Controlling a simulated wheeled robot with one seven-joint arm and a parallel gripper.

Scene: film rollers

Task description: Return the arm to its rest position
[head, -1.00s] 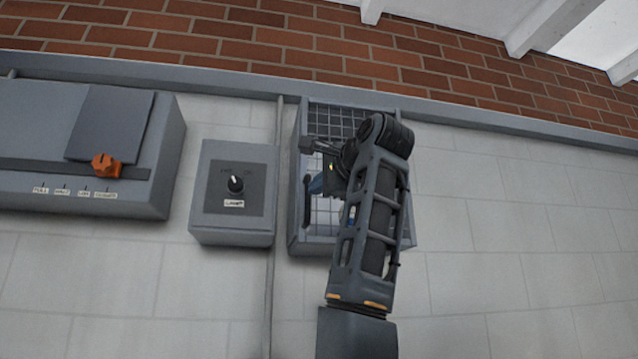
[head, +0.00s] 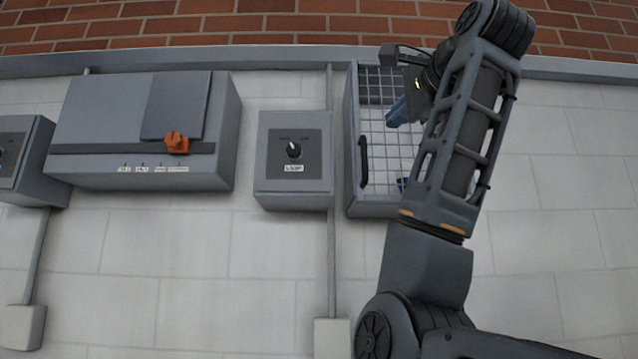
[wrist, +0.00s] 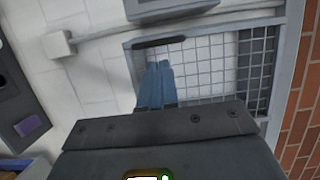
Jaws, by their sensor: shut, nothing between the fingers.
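My gripper (head: 398,112) has blue fingers and shows in front of the wire-mesh cabinet (head: 352,195). In the wrist view my gripper (wrist: 158,68) has its two blue fingers side by side, shut with nothing between them. The mesh and a dark handle (wrist: 160,42) lie beyond the fingertips; I cannot tell the exact gap. My arm (head: 468,130) rises from the lower middle, bends at the top right and hides the cabinet's right part.
A grey box with a dark knob (head: 294,150) is left of the cabinet. Further left is a larger grey box with an orange slider knob (head: 176,143). Another grey box (head: 22,165) is at the left edge. The tiled wall (head: 575,160) is bare at right.

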